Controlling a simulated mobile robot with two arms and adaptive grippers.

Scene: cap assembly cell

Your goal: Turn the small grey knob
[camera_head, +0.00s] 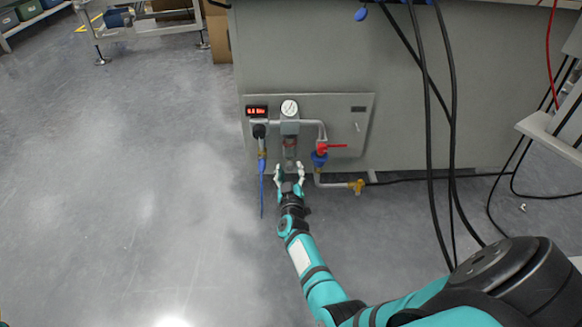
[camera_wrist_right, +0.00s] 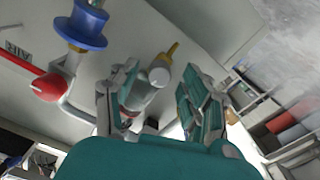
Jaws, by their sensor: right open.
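My right gripper (camera_head: 289,172) is at the bottom of the pipework on the machine's front, below a round gauge (camera_head: 289,108) and the clear filter bowl (camera_head: 290,147). In the right wrist view its two fingers (camera_wrist_right: 157,100) are spread apart. A small grey round end, which looks like the grey knob (camera_wrist_right: 160,76), shows between them, with a gap to the right finger. Whether the left finger touches anything there is unclear. In the head view the knob is too small, and too close to the fingers, to tell apart. My left gripper is out of view.
A brass fitting (camera_head: 357,186) sits low right. Black cables (camera_head: 428,120) hang farther right. The floor at left is clear.

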